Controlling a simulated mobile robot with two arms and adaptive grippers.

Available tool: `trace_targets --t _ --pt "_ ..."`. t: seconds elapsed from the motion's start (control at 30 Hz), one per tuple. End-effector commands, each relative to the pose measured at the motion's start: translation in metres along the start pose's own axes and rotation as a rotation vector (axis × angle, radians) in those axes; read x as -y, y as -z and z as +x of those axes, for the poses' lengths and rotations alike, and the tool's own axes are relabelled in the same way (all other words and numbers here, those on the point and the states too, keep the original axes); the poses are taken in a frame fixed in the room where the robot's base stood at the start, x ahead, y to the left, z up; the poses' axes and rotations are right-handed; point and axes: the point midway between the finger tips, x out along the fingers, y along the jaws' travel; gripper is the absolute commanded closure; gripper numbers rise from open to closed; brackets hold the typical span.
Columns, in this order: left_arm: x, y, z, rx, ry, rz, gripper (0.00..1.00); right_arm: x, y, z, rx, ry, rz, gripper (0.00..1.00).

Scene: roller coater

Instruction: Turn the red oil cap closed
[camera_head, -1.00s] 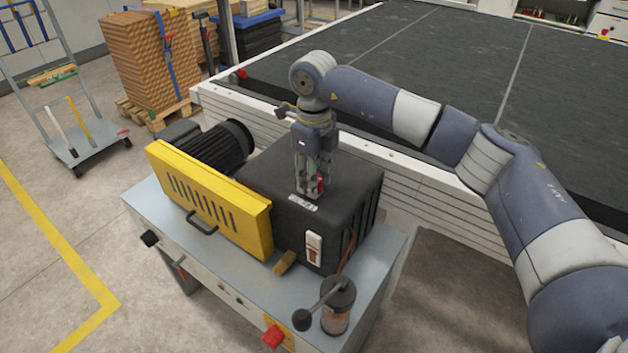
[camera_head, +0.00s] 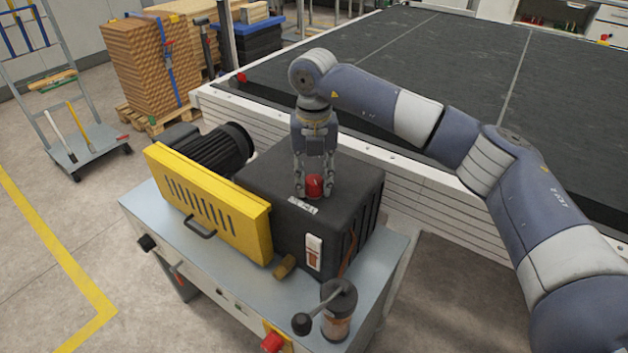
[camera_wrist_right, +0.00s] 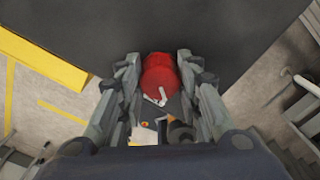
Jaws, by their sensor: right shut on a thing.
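The red oil cap (camera_head: 315,185) sits on top of the black box-shaped housing (camera_head: 345,195), just behind a small white label (camera_head: 302,206). It also shows in the right wrist view (camera_wrist_right: 160,75), between the two fingers. My right gripper (camera_head: 314,188) points straight down from above, with one finger on each side of the cap, and is shut on it. In the right wrist view the gripper (camera_wrist_right: 160,88) hides the cap's outer sides. My left gripper is not in view.
A yellow guard (camera_head: 205,205) and a black motor (camera_head: 215,150) stand left of the housing on a grey bench (camera_head: 150,205). A lever-topped canister (camera_head: 338,310) stands at the front right. A large black-topped table (camera_head: 440,60) lies behind.

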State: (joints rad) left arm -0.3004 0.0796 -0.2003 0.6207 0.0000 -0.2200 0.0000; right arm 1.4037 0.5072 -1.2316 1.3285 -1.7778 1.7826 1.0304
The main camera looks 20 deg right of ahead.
Motion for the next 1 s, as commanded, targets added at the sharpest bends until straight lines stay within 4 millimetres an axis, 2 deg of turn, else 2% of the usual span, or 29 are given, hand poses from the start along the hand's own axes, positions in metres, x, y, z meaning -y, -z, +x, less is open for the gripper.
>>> trace_targets --t 0.6,1.0 --pt "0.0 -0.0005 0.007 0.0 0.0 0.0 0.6 0.0002 -0.0011 -0.0012 0.004 -0.002 0.576 0.92" --pt "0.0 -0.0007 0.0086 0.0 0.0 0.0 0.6 0.0005 -0.0013 -0.0015 0.004 -0.002 0.824 0.92"
